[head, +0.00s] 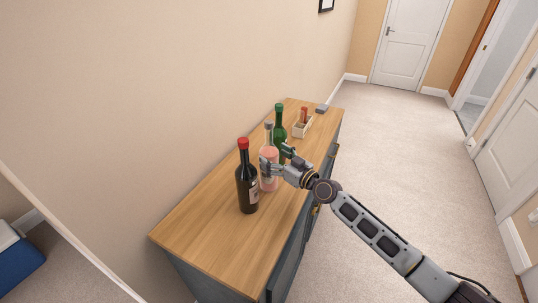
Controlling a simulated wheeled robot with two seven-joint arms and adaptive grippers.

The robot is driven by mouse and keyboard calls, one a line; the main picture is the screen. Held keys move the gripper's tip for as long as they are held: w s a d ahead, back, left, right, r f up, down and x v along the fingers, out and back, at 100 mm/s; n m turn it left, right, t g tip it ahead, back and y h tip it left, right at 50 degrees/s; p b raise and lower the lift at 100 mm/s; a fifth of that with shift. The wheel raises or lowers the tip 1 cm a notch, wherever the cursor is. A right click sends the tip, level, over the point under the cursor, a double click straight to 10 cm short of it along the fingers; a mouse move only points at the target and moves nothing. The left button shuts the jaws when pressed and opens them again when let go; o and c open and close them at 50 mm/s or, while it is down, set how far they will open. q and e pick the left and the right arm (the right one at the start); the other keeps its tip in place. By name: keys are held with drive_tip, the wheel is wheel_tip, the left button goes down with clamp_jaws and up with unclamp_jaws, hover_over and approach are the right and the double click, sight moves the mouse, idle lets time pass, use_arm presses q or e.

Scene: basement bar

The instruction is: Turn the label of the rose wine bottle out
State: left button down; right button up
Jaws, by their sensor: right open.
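The rose wine bottle (268,183), clear with pink wine and a grey top, stands upright on the wooden cabinet top. It is in the middle of a row, between a dark bottle with a red top (247,188) and a green bottle (279,120). My right gripper (275,159) reaches in from the right at the rose bottle's upper body. Its fingers are open; one lies across the front of the glass and the other is on the far side. I cannot tell whether they touch it. The label is not clear to me. My left gripper is out of view.
A small light box with reddish items (301,129) and a grey block (322,108) are at the cabinet's far end. The near part of the cabinet top (205,228) is bare. The wall runs along the left; carpet (410,150) lies open on the right.

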drive_tip(key=shift+b+x, duration=0.45)
drive_tip(key=shift+x, duration=0.95)
drive_tip(key=c, duration=0.9)
drive_tip(key=shift+c, duration=0.2)
